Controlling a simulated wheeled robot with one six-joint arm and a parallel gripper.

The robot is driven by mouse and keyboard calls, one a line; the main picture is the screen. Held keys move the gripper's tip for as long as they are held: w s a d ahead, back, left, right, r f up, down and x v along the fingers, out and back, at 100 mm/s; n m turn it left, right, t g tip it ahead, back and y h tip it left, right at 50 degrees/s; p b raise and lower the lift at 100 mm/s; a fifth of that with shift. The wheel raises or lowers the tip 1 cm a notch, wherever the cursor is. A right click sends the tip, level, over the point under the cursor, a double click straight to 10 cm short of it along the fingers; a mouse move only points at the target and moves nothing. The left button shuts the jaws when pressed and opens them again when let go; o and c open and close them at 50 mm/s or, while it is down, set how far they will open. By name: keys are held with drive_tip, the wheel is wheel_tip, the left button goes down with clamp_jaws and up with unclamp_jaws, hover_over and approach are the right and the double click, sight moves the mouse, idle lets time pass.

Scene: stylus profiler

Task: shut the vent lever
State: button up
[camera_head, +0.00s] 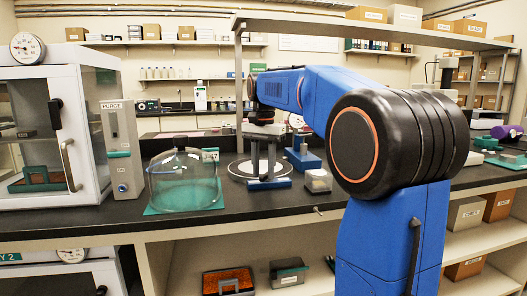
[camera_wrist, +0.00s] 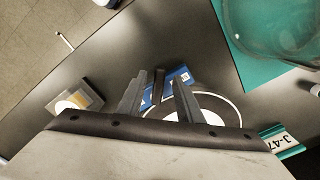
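My gripper (camera_wrist: 159,79) points down over the black bench, its two grey fingers apart. In the wrist view a dark upright bar (camera_wrist: 158,88) shows between the fingers, with a gap on each side; it may be the vent lever, but no marking names it. Beside it is a blue block (camera_wrist: 182,76) with a white label.
A clear bell jar (camera_head: 183,180) on a green mat (camera_head: 153,210) stands left of my gripper. A small clear-lidded box (camera_head: 318,181) is close on the right. Another blue device (camera_head: 303,160) stands behind. A shelf (camera_head: 375,33) runs overhead. The front bench strip is mostly clear.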

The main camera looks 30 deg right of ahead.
sight(264, 175)
wheel_tip(264, 175, up, 17)
idle(0.5)
idle(0.4)
drive_tip(key=s+a+f+n+t, duration=0.1)
drive_tip(key=s+a+f+n, duration=0.2)
drive_tip(key=s+f, duration=0.7)
drive_tip(key=s+a+f+n+t, duration=0.2)
drive_tip(key=s+a+f+n, duration=0.2)
drive_tip(key=s+f, duration=0.6)
drive_tip(key=s+a+f+n+t, duration=0.1)
drive_tip(key=s+a+f+n, duration=0.2)
drive_tip(key=s+f, duration=0.7)
wheel_tip(264, 175, down, 9)
drive_tip(key=shift+s+a+r+n+t, duration=0.2)
drive_tip(key=shift+s+a+n+t, duration=0.15)
drive_tip(key=shift+n, duration=0.35)
